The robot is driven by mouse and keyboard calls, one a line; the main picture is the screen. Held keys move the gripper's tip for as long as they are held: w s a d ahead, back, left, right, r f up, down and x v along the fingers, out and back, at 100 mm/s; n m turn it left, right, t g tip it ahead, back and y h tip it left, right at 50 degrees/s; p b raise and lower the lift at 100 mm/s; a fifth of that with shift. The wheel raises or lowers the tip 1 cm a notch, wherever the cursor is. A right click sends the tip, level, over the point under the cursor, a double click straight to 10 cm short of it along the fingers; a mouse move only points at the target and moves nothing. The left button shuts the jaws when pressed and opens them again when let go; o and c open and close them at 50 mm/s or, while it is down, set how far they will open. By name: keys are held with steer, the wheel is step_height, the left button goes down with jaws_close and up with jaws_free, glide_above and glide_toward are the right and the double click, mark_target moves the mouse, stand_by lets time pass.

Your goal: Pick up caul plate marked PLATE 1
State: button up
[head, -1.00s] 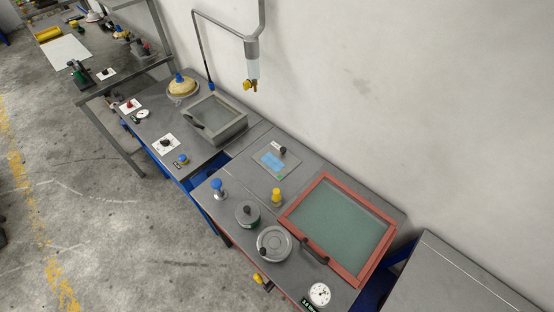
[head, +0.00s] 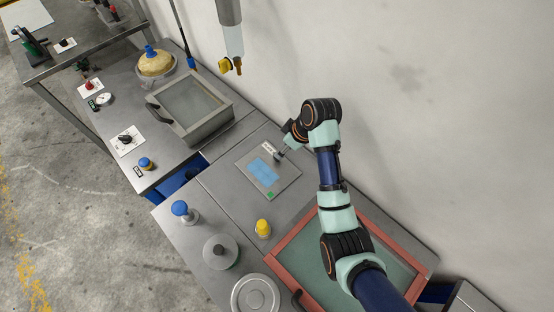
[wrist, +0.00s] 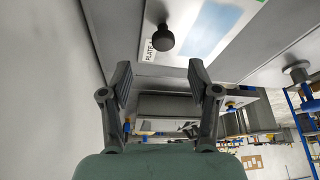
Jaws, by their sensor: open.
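The caul plate (head: 289,176) is a thin pale grey plate with a blue patch and a green mark, lying flat on the grey bench top. Its label and black knob (wrist: 163,38) show in the wrist view, where the label reads PLATE with the rest partly hidden. My gripper (wrist: 160,82) is open and empty. The knob appears just beyond the gap between its fingertips, slightly above it in the picture, and apart from both fingers. In the head view my arm reaches over the bench to the plate's upper edge and partly hides that edge.
A red-framed glass lid (head: 292,246) lies right of the plate, partly behind my arm. A yellow knob (head: 263,228), a blue-topped handle (head: 180,208) and round metal lids (head: 255,295) stand nearby. A grey glass-topped box (head: 190,105) is on the left bench. The wall is close behind.

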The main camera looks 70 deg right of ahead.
mark_target(268, 166)
steer(key=shift+w+a+f+b, duration=0.15)
steer(key=shift+w+f+b, duration=0.05)
steer(key=shift+f, duration=0.3)
steer(key=shift+w+a+f+b, duration=0.15)
steer(key=shift+f, duration=0.3)
steer(key=b+x, duration=0.2)
steer(key=x, duration=0.3)
steer(key=shift+s+f, duration=0.15)
steer(key=shift+s, duration=0.05)
steer(key=shift+w+d+f, duration=0.1)
steer(key=shift+w+f, duration=0.15)
steer(key=shift+f, duration=0.05)
steer(key=shift+c, duration=0.3)
jaws_close()
steer(key=shift+r, duration=0.1)
